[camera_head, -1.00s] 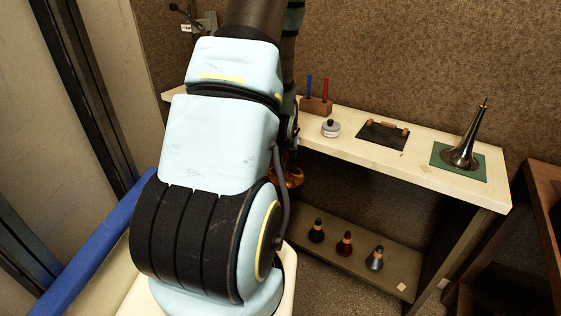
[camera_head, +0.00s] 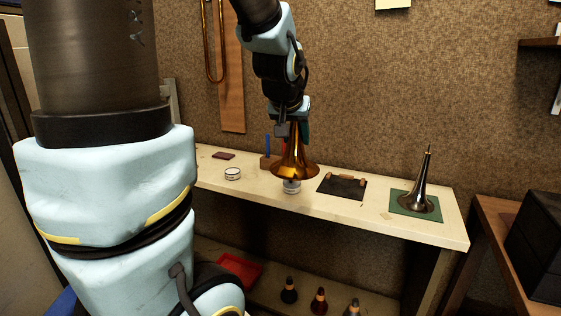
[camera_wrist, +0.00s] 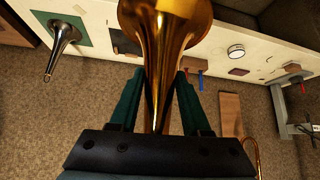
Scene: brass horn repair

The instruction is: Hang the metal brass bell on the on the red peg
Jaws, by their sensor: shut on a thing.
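The brass bell (camera_head: 293,170) hangs flared end down from my gripper (camera_head: 293,128), above the bench. My gripper is shut on its narrow neck; in the wrist view, the bell (camera_wrist: 165,40) runs between the two green fingers (camera_wrist: 158,105). The wooden peg block (camera_head: 267,161) stands behind and left of the bell, with a blue peg (camera_head: 267,145) upright on it. The red peg (camera_head: 283,147) is mostly hidden behind the bell and gripper in the head view. The peg block also shows right of the fingers in the wrist view (camera_wrist: 196,64). Bell and block look apart.
On the bench (camera_head: 350,213) are a round white tin (camera_head: 232,174), another round pale item (camera_head: 291,187) below the bell, a black mat (camera_head: 342,188), and a silver bell (camera_head: 424,195) on a green mat (camera_head: 402,205).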

